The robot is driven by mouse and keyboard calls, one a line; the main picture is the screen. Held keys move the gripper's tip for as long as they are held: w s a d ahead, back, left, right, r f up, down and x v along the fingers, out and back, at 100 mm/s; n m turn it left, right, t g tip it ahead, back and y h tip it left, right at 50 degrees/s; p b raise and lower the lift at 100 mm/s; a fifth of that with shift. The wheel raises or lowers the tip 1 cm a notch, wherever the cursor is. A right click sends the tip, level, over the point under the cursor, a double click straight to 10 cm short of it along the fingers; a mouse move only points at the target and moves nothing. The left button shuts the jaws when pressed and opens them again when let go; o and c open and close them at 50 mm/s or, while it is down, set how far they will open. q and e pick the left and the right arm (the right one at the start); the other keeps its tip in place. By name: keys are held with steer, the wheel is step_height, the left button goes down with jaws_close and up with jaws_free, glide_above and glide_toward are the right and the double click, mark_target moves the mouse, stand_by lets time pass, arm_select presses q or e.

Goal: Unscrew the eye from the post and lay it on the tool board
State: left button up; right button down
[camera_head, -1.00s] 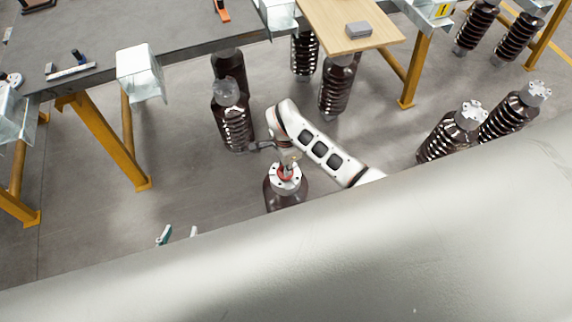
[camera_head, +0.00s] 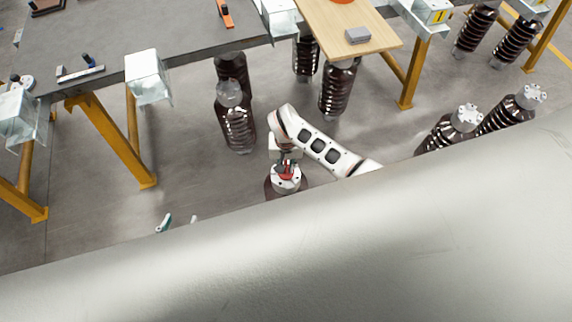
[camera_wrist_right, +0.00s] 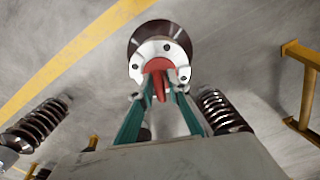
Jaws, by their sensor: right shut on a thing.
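The red eye (camera_head: 286,172) sits on the pale metal cap (camera_head: 290,183) of a dark brown post (camera_head: 272,187) in the head view. In the right wrist view the red eye (camera_wrist_right: 158,66) stands at the middle of the cap (camera_wrist_right: 141,55). My right gripper (camera_wrist_right: 159,92) is shut on the eye, with a teal finger on either side of it. The wooden tool board (camera_head: 345,22) is at the top of the head view.
A grey table (camera_head: 110,35) with yellow legs stands at upper left. Several dark ribbed posts (camera_head: 236,130) stand around. A large pale surface (camera_head: 330,245) covers the lower head view.

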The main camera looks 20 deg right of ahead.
steer(key=c, duration=1.8)
jaws_free()
steer(key=shift+f, duration=0.15)
steer(key=shift+c, duration=0.2)
steer(key=shift+r, duration=0.35)
step_height(320, 180, up, 11)
steer(key=shift+r, duration=0.2)
